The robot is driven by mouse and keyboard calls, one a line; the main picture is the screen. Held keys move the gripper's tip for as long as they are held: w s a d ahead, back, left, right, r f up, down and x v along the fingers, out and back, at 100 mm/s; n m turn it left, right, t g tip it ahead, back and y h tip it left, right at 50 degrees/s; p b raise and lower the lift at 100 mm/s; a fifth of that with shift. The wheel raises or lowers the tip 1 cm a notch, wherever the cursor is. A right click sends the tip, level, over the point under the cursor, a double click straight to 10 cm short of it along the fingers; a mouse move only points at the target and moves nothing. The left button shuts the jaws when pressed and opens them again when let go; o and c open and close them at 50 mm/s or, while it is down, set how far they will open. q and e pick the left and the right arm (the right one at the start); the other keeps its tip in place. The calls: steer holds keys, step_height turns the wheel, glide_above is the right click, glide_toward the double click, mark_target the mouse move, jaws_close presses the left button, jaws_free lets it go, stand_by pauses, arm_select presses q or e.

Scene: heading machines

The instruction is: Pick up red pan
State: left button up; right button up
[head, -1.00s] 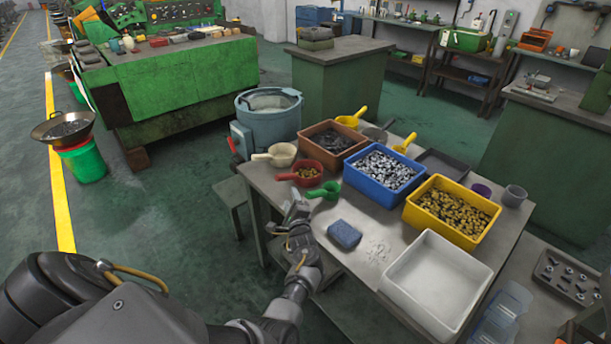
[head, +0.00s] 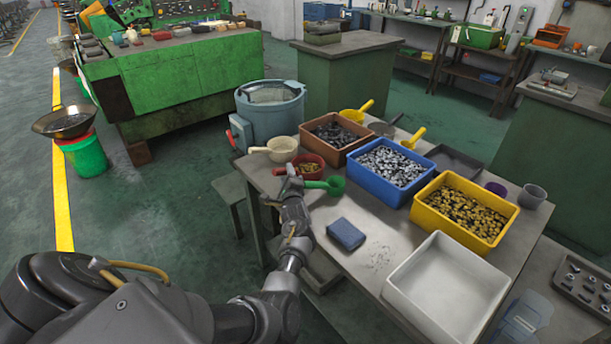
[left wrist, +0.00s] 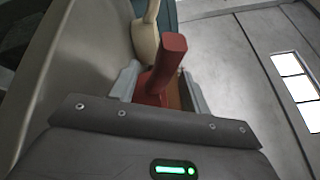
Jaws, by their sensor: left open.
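The red pan (head: 314,166) stands on the metal worktable with small brass-coloured parts in it. Its handle (left wrist: 168,60) shows in the left wrist view between the two grey fingers of my left gripper (left wrist: 160,88). The gripper is open, and I cannot tell whether a finger touches the handle. My right gripper is not in view.
A cream pan (head: 282,148) stands just behind and a green scoop (head: 334,186) just right. Brown (head: 359,152), blue (head: 423,178) and yellow (head: 427,208) bins are close by. A blue block (head: 346,234) and a white bin (head: 398,290) are nearer on the worktable (head: 375,262).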

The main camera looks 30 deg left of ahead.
arm_select(q)
steer(key=shift+w, duration=0.1)
steer(key=shift+r, duration=0.1)
steer(key=shift+s+r, duration=0.1)
steer(key=shift+s, duration=0.15)
steer(key=c, duration=0.4)
steer(key=shift+c, duration=1.1)
jaws_close()
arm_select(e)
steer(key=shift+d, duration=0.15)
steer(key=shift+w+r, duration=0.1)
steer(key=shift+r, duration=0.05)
